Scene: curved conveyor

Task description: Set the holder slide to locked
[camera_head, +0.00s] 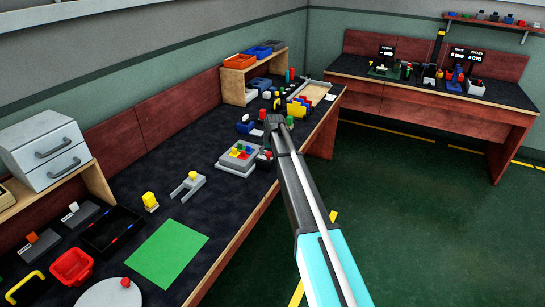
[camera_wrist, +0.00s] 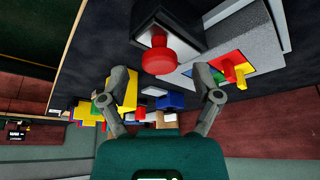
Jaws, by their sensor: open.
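A grey block with red, green, yellow and blue pieces (camera_head: 238,156) sits on the dark bench in the head view. Beside it stands a small dark block with a red knob (camera_head: 266,154); I cannot tell for sure which part is the holder slide or its setting. In the wrist view the red knob (camera_wrist: 158,61) is close, on a dark block with a pale top. The grey block (camera_wrist: 265,42) lies to its right. My gripper (camera_wrist: 162,88) is open, its fingers spread with nothing held. In the head view its end (camera_head: 273,124) is over the bench, partly hidden.
A grey fork-shaped piece with a yellow knob (camera_head: 188,185) and a green mat (camera_head: 167,253) lie nearer on the bench. Several coloured blocks (camera_head: 299,106) and a tray (camera_head: 315,93) stand farther along. Dark bench between mat and grey block is partly clear.

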